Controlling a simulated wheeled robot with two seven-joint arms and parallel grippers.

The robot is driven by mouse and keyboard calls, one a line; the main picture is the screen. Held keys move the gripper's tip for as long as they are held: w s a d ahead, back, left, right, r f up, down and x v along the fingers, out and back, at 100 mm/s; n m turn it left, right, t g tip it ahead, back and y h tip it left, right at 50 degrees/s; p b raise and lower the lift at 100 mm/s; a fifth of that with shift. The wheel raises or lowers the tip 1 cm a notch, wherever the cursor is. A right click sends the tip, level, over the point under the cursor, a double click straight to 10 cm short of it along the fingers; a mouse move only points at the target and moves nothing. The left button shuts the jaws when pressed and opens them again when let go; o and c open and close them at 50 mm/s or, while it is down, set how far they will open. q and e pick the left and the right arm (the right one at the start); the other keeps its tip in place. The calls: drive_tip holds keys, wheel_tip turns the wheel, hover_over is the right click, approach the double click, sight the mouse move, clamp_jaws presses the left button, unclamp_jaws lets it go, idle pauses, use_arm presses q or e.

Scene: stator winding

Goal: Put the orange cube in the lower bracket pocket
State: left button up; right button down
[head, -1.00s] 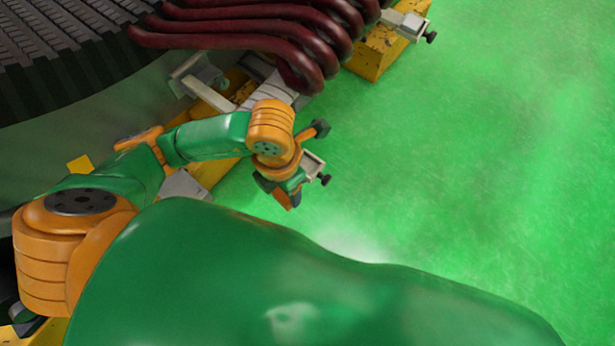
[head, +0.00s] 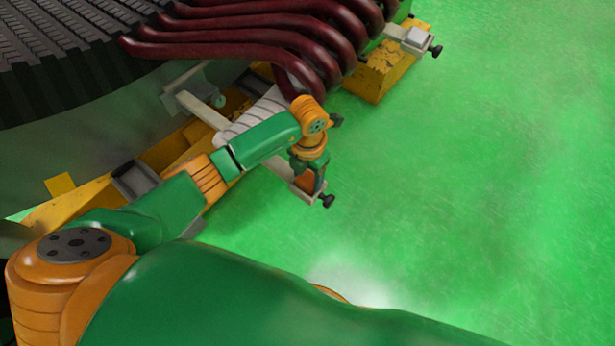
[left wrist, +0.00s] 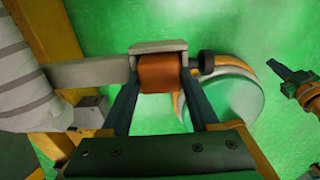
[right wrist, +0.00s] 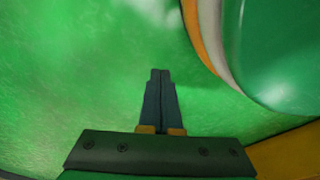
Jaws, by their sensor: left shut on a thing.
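The orange cube (left wrist: 160,74) sits between the two dark fingers of my left gripper (left wrist: 158,88), which is shut on it. In the head view my left gripper (head: 307,183) points down at the lower bracket pocket (head: 312,199), largely covering it. In the left wrist view the grey pocket (left wrist: 157,47) frames the cube's far edge, with a dark knob on its right. I cannot tell how deep the cube sits in the pocket. My right gripper (right wrist: 160,78) is shut and empty over the green floor; it also shows in the left wrist view (left wrist: 292,74).
The upper bracket (head: 416,39) stands on a yellow base at the upper right. Dark red coils (head: 250,35) and a white-wrapped part (head: 262,112) lie close behind my left arm. A grey bar (left wrist: 88,72) carries the pocket. The green floor (head: 500,180) at right is clear.

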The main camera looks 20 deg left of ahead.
sight(308, 179)
use_arm(q)
drive_tip(key=o, duration=1)
drive_tip(key=shift+f, duration=0.1)
drive_tip(key=shift+c, duration=0.2)
drive_tip(key=o, duration=0.5)
drive_tip(key=shift+c, duration=0.2)
use_arm(e)
drive_tip(key=shift+a, duration=0.1)
drive_tip(key=shift+r, duration=0.15)
use_arm(q)
wheel_tip(308, 179, up, 12)
drive_tip(key=p, duration=0.3)
drive_tip(key=shift+r+p, duration=0.2)
drive_tip(key=shift+p, duration=0.1)
use_arm(e)
drive_tip(key=s+d, duration=0.1)
drive_tip(key=s+d+r, duration=0.1)
drive_tip(key=s+d, duration=0.1)
drive_tip(key=shift+s, duration=0.2)
